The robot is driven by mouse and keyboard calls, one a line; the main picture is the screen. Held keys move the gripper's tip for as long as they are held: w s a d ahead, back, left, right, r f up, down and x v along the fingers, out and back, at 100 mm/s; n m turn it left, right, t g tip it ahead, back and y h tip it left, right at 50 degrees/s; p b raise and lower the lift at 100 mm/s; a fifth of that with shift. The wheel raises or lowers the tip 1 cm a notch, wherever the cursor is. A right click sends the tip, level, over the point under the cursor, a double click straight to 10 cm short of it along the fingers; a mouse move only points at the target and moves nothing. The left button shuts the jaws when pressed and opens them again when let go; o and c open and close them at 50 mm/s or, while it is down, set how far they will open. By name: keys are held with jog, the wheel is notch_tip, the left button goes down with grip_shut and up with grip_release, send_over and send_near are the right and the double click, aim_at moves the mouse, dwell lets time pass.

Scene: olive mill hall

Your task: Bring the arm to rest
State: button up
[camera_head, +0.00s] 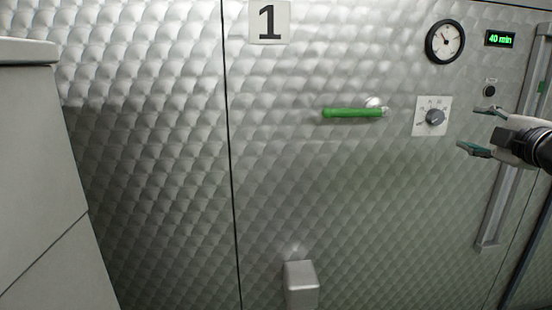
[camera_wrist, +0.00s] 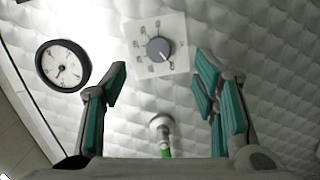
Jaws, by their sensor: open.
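My gripper (camera_head: 480,130) is at the right of the head view, in front of the quilted metal panel. Its fingers are apart with nothing between them. In the wrist view my gripper (camera_wrist: 162,100) shows two teal-padded fingers, one on each side. A grey dial knob (camera_head: 435,117) on a white plate is just left of the gripper in the head view. In the wrist view the knob (camera_wrist: 158,49) lies beyond and between the fingers, apart from them.
A green-handled lever (camera_head: 352,113) sticks out left of the dial. A round gauge (camera_head: 445,42), a green "40 min" display (camera_head: 500,39) and a dark button (camera_head: 490,91) are above. A vertical metal bar (camera_head: 505,190) stands at right. A metal box (camera_head: 300,284) protrudes low. A pale block (camera_head: 40,180) fills the left.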

jog(key=s+a+f+m+g+y, duration=0.1)
jog(key=s+a+f+m+g, duration=0.45)
jog(key=s+a, duration=0.55)
jog(key=s+a+f+m+g, duration=0.55)
jog(key=s+a+f, duration=0.2)
jog(key=s, duration=0.65)
jog(key=s+a+f+m+g+y, duration=0.1)
jog(key=s+a+f+m+g, duration=0.4)
jog(key=s+a, duration=0.6)
notch_tip(320, 180, up, 37)
jog(key=s+d+n+t+p, duration=0.1)
jog(key=d+t+p, duration=0.1)
jog(key=p, duration=3.3)
jog(key=shift+t, duration=0.5)
